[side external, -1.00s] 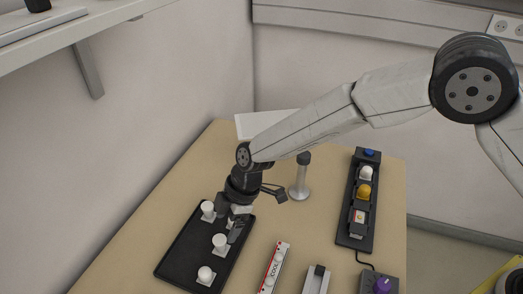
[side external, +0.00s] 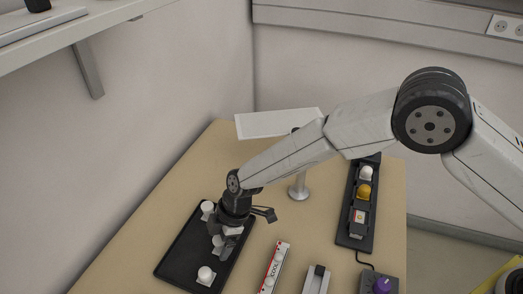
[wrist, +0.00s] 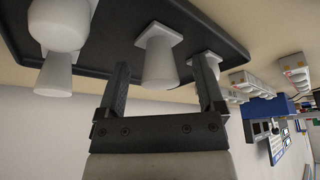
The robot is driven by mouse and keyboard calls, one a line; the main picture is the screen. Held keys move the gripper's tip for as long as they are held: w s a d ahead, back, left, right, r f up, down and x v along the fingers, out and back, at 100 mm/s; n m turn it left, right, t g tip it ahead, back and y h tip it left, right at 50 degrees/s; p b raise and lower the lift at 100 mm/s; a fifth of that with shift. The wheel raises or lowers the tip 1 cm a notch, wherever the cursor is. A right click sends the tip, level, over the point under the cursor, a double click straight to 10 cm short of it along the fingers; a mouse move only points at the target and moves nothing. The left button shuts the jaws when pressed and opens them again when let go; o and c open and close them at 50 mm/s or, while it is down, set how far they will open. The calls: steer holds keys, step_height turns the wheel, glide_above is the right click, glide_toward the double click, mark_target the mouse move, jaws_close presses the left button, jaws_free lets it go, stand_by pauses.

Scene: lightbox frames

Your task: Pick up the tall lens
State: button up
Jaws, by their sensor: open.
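Several white lenses on square bases stand on a black tray (side external: 172,268). One lens (side external: 206,208) is at the back left and another (side external: 205,274) at the front. My gripper (side external: 222,243) is low over the tray's middle and partly hides a lens there. In the wrist view my open gripper (wrist: 163,88) has one tapered white lens (wrist: 158,62) between its fingers in the picture; contact cannot be told. Two more lenses (wrist: 57,74) (wrist: 60,22) are at the left and one (wrist: 205,68) is behind the right finger. I cannot tell surely which is the tall one.
A red and white strip marked COOL (side external: 273,268) and a grey holder (side external: 316,280) lie right of the tray. A silver post (side external: 298,190) stands behind. A dark rack with white and yellow caps (side external: 352,226) and a purple-knob box (side external: 381,285) are at the right.

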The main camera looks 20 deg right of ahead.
mark_target(215, 242)
steer(key=shift+a+f, duration=0.1)
steer(key=shift+f, duration=0.1)
stand_by(0.4)
jaws_close()
steer(key=shift+r, duration=0.15)
steer(key=shift+r, duration=0.4)
step_height(215, 242, up, 2)
steer(key=shift+s+r, duration=0.1)
steer(key=shift+r, duration=0.15)
steer(key=s+d+r, duration=0.8)
steer(key=s+r, duration=0.1)
steer(key=s, duration=0.2)
steer(key=shift+d+r, duration=0.15)
steer(key=shift+r, duration=0.1)
